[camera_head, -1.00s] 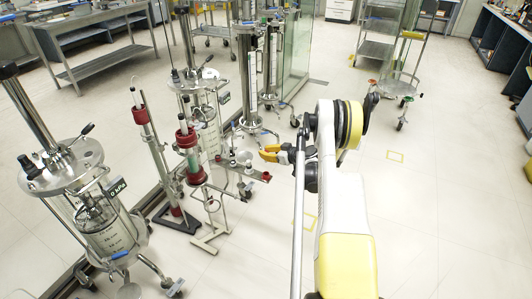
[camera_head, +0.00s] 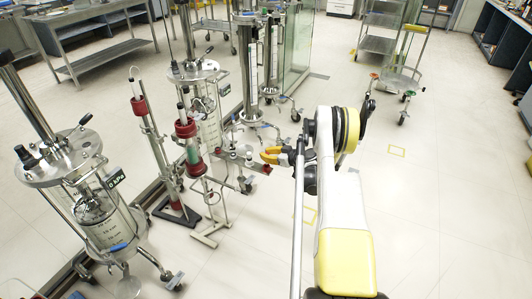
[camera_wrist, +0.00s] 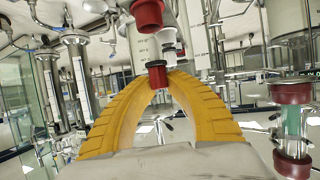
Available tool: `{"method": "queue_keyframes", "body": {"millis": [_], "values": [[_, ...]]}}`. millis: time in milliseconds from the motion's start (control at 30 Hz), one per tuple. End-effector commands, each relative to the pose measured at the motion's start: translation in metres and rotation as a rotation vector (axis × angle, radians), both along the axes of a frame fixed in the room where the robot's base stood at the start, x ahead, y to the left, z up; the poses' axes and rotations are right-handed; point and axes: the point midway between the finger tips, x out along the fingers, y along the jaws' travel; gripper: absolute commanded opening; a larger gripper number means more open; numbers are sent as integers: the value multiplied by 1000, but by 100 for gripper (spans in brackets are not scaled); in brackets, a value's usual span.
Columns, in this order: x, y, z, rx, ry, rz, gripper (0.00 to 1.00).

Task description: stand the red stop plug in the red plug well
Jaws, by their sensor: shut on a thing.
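My gripper (camera_head: 268,155) reaches left from my arm, with yellow fingers beside the end of a small stand's plate (camera_head: 231,160). In the wrist view, the curved fingers (camera_wrist: 158,76) come together on a small dark-red piece (camera_wrist: 158,77), which looks like the red stop plug. A pale ringed piece (camera_wrist: 168,46) shows just above it. A larger red cylinder (camera_wrist: 147,14) is at the top edge; I cannot tell whether it is the well. In the head view, a small red piece (camera_head: 266,169) shows at the plate's right end, just below the fingers.
A red-collared column with green filling (camera_head: 193,152) stands left of my gripper and also shows in the wrist view (camera_wrist: 292,122). A large steel and glass vessel (camera_head: 100,215) stands at the left. The floor (camera_head: 430,220) right of my arm is mostly open.

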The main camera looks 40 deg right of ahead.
Motion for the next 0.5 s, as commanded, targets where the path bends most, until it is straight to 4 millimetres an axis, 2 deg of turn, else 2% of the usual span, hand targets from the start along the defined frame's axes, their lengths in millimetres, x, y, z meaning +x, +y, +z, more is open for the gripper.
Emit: {"method": "queue_keyframes", "body": {"millis": [333, 500], "values": [[0, 0, 0, 0, 0, 3, 0], [2, 0, 0, 2, 6, 81, 0]]}}
